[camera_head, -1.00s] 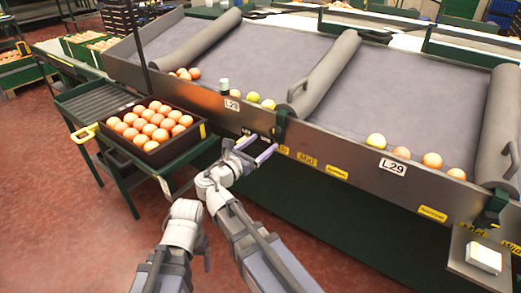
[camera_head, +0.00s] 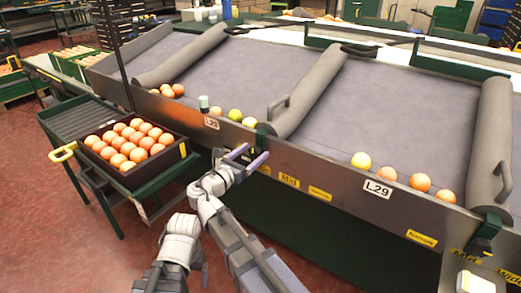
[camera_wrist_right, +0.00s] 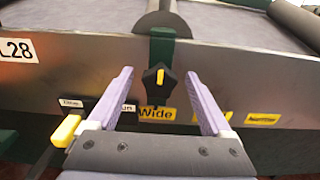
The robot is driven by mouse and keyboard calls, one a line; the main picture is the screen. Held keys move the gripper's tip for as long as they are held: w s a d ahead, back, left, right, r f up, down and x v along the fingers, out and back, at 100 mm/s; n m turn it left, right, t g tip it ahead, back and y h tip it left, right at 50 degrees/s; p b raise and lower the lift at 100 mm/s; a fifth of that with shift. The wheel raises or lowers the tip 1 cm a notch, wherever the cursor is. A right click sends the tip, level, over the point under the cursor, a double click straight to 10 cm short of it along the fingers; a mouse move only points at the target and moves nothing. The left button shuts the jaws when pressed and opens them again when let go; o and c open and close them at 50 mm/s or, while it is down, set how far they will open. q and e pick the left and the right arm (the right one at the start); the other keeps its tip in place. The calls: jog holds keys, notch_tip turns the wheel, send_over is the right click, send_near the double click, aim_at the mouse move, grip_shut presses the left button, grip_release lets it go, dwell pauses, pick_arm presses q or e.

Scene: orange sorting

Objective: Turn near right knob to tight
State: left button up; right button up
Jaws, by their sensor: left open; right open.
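A black star-shaped knob (camera_wrist_right: 159,77) with a yellow pointer sits on the metal front panel, below a green bracket (camera_wrist_right: 162,47). The pointer stands about upright. A yellow "Wide" label (camera_wrist_right: 156,113) is below it. My right gripper (camera_wrist_right: 160,88) is open and empty. Its purple fingers stand either side of the knob in the wrist view, and I see no contact. In the head view the right gripper (camera_head: 246,157) is by the panel below the middle roller, and covers that knob. Another dark knob (camera_head: 479,247) is at the panel's right end. My left gripper is not in view.
A dark crate of oranges (camera_head: 180,154) stands on a green cart at left. A yellow-topped piece (camera_wrist_right: 66,131) is at the wrist view's lower left.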

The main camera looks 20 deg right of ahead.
grip_shut()
dwell(0.8)
